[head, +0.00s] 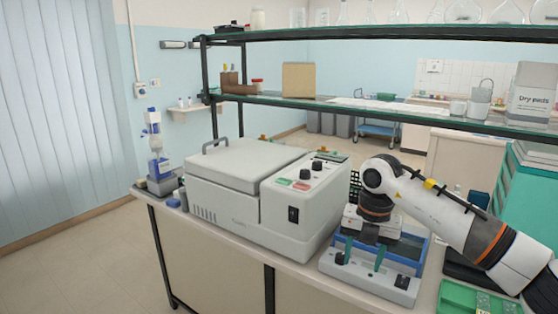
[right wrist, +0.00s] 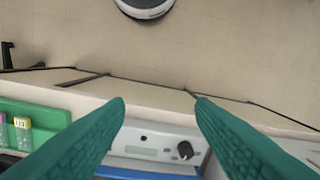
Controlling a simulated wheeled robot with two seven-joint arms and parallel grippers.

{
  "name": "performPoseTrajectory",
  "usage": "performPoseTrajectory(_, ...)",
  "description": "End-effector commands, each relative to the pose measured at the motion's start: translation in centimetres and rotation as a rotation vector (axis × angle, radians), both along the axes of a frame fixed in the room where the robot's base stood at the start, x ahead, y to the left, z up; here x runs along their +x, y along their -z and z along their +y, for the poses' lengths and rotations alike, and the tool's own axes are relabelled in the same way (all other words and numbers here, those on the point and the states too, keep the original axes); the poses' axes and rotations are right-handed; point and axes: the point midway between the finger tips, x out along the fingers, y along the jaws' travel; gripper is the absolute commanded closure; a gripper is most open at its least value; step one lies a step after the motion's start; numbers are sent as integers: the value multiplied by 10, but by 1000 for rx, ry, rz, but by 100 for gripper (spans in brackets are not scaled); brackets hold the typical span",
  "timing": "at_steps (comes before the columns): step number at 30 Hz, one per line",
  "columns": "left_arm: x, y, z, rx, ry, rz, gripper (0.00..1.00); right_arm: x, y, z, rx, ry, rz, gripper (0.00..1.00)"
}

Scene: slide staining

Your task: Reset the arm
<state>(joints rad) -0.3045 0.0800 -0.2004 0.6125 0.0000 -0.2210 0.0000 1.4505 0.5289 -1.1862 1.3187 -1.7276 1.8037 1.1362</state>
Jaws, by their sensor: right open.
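My right gripper (head: 363,262) hangs pointing down over a small grey device with a knob. Its green fingers are spread apart with nothing between them. In the right wrist view the gripper (right wrist: 160,108) is open and empty, and the front panel of the grey device (right wrist: 150,147) with its display and black knob shows between and below the fingertips. In the head view the grey device (head: 363,281) stands at the bench's front edge, with a blue-rimmed tray behind its panel. Whether the fingers touch the device cannot be told. My left gripper is not in view.
A large white lidded machine (head: 235,185) stands left of my right gripper. A green rack (head: 468,297) is at the lower right; it holds small labelled items in the right wrist view (right wrist: 45,116). A glass shelf (head: 400,117) crosses above the bench. A dispenser bottle (head: 157,160) stands far left.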

Motion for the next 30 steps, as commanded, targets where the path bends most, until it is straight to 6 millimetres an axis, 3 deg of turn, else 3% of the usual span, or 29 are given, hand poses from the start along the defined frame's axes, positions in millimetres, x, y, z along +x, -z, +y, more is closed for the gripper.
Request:
performPoseTrajectory(3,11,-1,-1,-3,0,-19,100,-1,15,15,78,-26,27,50)
performPoseTrajectory(11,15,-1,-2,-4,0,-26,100,-5,52,55,312,-69,86,50)
performPoseTrajectory(17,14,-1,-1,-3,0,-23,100,-9,89,103,634,-59,136,50)
performPoseTrajectory(22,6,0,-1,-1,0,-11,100,-6,130,141,1015,79,155,50)
performPoseTrajectory(26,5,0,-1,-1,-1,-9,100,7,186,148,1343,400,112,50)
performPoseTrajectory(30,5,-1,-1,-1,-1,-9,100,10,281,112,1496,891,14,50)
